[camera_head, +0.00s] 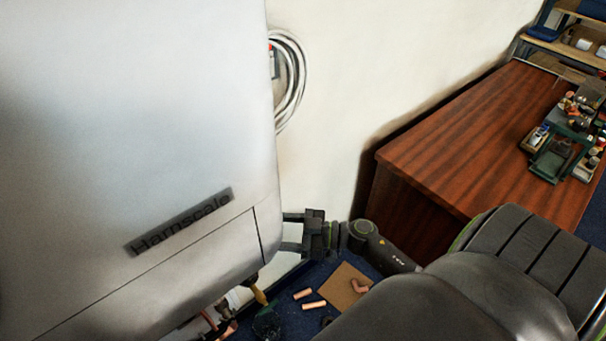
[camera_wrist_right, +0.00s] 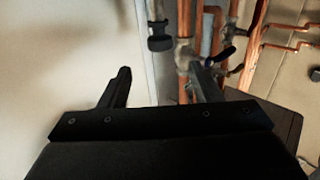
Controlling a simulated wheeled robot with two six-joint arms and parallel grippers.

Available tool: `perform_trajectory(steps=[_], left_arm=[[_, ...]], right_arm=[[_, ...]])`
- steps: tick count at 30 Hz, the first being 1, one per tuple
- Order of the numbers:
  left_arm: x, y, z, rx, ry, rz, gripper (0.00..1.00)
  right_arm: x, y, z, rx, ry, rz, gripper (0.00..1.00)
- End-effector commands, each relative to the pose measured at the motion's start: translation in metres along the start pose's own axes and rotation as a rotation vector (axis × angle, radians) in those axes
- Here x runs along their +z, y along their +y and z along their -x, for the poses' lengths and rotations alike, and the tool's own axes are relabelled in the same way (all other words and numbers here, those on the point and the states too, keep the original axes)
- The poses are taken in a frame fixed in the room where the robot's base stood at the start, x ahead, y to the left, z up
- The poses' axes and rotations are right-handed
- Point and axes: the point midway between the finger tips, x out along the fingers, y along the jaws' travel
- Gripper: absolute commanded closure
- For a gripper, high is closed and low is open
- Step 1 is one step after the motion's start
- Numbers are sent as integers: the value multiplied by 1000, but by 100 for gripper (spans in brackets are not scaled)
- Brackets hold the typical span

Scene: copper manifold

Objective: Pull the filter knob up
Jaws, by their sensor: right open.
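In the right wrist view a black ribbed knob-like fitting (camera_wrist_right: 160,42) hangs on a grey pipe stub; it may be the filter knob, but I cannot be sure. My right gripper (camera_wrist_right: 160,74) is open and empty, with the fitting beyond and between its fingertips. I see no contact. In the head view my right gripper (camera_head: 291,231) is beside the lower right edge of the white Harnscale boiler (camera_head: 150,110), which hides much of the pipework below. My left gripper is not in view.
A wooden desk (camera_head: 470,130) stands at the right. Copper offcuts (camera_head: 314,305) and a cardboard sheet (camera_head: 345,285) lie on the blue floor. A white cable coil (camera_head: 291,85) hangs on the wall.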

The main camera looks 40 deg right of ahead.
Motion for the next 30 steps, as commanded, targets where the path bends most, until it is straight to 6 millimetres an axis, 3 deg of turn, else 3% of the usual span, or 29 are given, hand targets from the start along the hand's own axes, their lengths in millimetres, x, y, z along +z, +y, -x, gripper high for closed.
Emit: perform_trajectory(steps=[3,9,30], left_arm=[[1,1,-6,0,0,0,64],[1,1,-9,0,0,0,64],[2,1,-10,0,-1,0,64]], right_arm=[[2,0,26,-1,-4,2,42],[1,0,50,0,0,2,42],[1,1,56,9,1,0,42]])
